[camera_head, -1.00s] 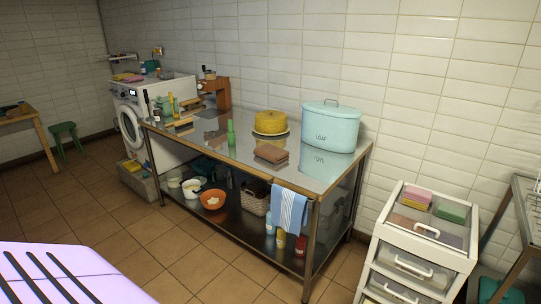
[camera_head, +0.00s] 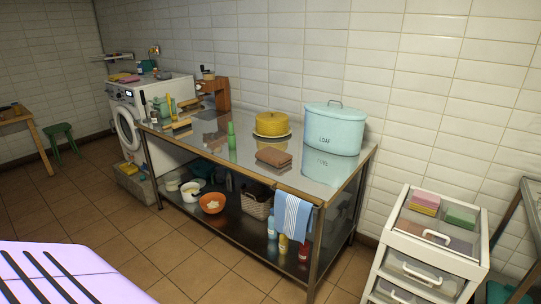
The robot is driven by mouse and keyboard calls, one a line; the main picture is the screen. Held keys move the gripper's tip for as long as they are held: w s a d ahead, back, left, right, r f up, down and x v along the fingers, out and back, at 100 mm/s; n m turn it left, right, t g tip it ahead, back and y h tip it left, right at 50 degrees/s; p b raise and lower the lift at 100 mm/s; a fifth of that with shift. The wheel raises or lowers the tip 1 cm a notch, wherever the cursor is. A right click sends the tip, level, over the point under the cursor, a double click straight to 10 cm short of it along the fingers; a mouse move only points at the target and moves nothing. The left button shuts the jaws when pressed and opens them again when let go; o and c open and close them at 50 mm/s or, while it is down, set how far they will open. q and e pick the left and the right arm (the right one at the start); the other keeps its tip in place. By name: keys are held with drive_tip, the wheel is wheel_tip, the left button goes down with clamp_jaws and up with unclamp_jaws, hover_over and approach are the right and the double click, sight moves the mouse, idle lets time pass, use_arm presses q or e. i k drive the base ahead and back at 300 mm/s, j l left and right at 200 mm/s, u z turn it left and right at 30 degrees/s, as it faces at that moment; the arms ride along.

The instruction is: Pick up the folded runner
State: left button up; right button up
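The folded runner appears to be the brown folded cloth (camera_head: 273,157) lying flat on the steel table (camera_head: 231,172), near its front edge. It sits in front of the yellow lidded dish and left of the blue bin. Nothing touches it from above. A blue-and-white striped cloth (camera_head: 292,215) hangs over the table's front right edge. Neither of my grippers is in view.
A green bottle (camera_head: 231,136), a yellow dish (camera_head: 271,124) and a blue loaf bin (camera_head: 333,128) stand on the table. An orange bowl (camera_head: 212,203) sits on the lower shelf. A white drawer unit (camera_head: 430,246) stands at right. Tiled floor (camera_head: 190,258) in front is clear.

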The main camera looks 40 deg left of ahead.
sight(276, 158)
drive_tip(key=i+j, duration=0.15)
drive_tip(key=j, duration=0.25)
drive_tip(key=i+j, duration=0.15)
drive_tip(key=j, duration=0.25)
drive_tip(key=i+j, duration=0.1)
drive_tip(key=j, duration=0.3)
drive_tip(key=i+j, duration=0.15)
drive_tip(key=j, duration=0.25)
drive_tip(key=i+j, duration=0.15)
drive_tip(key=j, duration=0.25)
drive_tip(key=i+j, duration=0.15)
drive_tip(key=j, duration=0.25)
drive_tip(key=i+j, duration=0.15)
drive_tip(key=j, duration=0.25)
drive_tip(key=i+j, duration=0.15)
drive_tip(key=j, duration=0.3)
